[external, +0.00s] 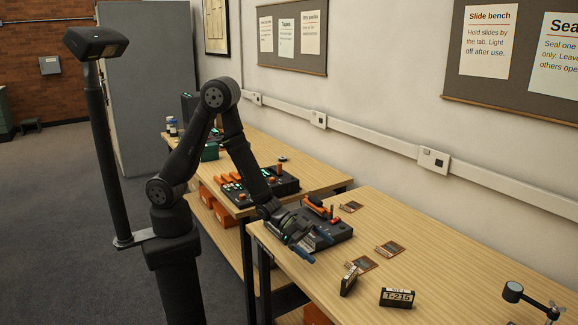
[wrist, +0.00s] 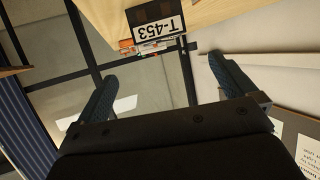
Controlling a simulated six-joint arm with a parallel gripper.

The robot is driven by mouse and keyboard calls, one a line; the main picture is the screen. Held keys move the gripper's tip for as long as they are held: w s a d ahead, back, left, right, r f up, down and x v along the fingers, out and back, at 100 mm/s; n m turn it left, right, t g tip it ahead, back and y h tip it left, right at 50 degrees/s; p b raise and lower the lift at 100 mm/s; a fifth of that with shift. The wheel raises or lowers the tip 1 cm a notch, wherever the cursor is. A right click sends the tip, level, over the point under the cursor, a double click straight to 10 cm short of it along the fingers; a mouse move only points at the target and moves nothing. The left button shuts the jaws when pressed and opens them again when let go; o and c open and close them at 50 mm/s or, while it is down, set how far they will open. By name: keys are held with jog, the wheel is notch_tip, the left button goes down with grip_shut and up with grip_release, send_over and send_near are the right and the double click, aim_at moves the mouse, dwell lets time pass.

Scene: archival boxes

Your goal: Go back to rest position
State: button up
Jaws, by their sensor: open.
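My gripper (external: 292,236) is low over the near bench, beside a black device (external: 335,232) with an orange lever. In the wrist view my gripper (wrist: 162,68) has its two dark blue fingers spread wide, with nothing held between them. Beyond the fingertips is a black block (wrist: 155,25) with a white label reading T-453, upside down in that view. I cannot tell the distance between the fingers and this block.
A block labelled T-215 (external: 397,298) and another small block (external: 349,280) stand on the near bench (external: 450,270). Flat brown cards (external: 390,249) lie nearby. A small lamp (external: 530,297) stands at lower right. The far bench holds a black device (external: 285,185). A wall runs behind.

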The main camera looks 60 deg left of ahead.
aim_at(350, 272)
jog(key=shift+v, duration=0.75)
jog(key=shift+d, duration=0.15)
jog(key=x, duration=1.2)
jog(key=shift+w, duration=0.1)
jog(key=shift+r, duration=1.6)
jog(key=shift+f, duration=0.1)
